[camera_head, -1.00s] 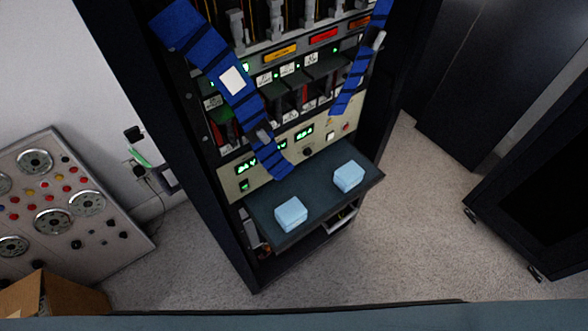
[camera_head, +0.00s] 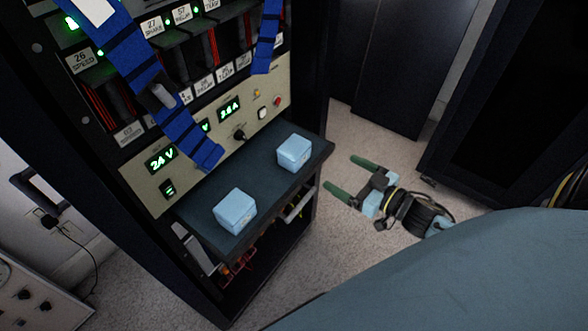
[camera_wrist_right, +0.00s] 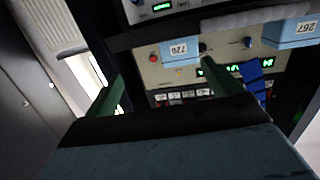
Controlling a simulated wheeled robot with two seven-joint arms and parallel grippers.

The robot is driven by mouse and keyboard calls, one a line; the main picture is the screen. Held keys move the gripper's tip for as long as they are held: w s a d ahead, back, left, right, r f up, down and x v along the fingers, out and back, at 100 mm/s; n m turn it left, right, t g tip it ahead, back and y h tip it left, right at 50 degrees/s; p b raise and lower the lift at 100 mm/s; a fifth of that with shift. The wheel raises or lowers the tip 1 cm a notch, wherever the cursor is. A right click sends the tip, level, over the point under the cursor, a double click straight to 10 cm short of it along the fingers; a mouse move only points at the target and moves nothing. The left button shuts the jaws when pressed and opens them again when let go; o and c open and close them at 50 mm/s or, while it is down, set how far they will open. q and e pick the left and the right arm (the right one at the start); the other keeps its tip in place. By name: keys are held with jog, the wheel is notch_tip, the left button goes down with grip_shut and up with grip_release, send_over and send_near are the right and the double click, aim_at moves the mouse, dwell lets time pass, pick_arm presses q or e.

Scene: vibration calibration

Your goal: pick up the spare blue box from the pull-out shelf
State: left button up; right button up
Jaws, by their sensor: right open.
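Two light blue boxes rest apart on the dark pull-out shelf (camera_head: 225,190) of the rack: a left box (camera_head: 235,211) and a right box (camera_head: 294,153), nearer the rack's right side. Which one is the spare I cannot tell. In the right wrist view, turned over, the right box (camera_wrist_right: 181,51) and left box (camera_wrist_right: 292,32) carry white number labels, the latter reading 267. My right gripper (camera_head: 341,173), with green fingers, is open and empty, just right of the shelf and apart from both boxes. Its fingers (camera_wrist_right: 164,88) also show in the wrist view. My left gripper is out of view.
The rack panel (camera_head: 205,135) with lit displays and knobs stands right behind the shelf. Blue straps (camera_head: 135,60) hang down its front, one ending near the shelf. Dark cabinets (camera_head: 405,60) stand at the right. Carpet floor (camera_head: 390,160) is clear between.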

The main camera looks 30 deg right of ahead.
aim_at(295, 145)
jog(key=shift+n+y, duration=0.5)
jog(key=shift+y, duration=0.4)
jog(key=w+a+r, duration=0.1)
jog(key=w, duration=0.1)
jog(key=w+a+r+b, duration=0.1)
jog(key=w+a, duration=0.1)
jog(key=w, duration=0.1)
jog(key=w+a+r+b, duration=0.1)
jog(key=w, duration=0.1)
jog(key=shift+w+a+r, duration=0.1)
jog(key=shift+w+a, duration=0.25)
jog(key=shift+a, duration=0.05)
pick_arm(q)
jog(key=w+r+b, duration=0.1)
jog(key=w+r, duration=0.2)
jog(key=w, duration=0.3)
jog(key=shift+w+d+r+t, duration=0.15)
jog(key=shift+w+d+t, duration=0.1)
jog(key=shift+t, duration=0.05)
pick_arm(e)
jog(key=shift+a+x, duration=0.15)
jog(key=shift+x, duration=1.2)
jog(key=shift+a+x, duration=0.15)
jog(key=shift+x, duration=1.2)
jog(key=shift+s, duration=0.15)
jog(key=c, duration=1.1)
jog(key=shift+c, duration=0.3)
jog(key=shift+r, duration=0.25)
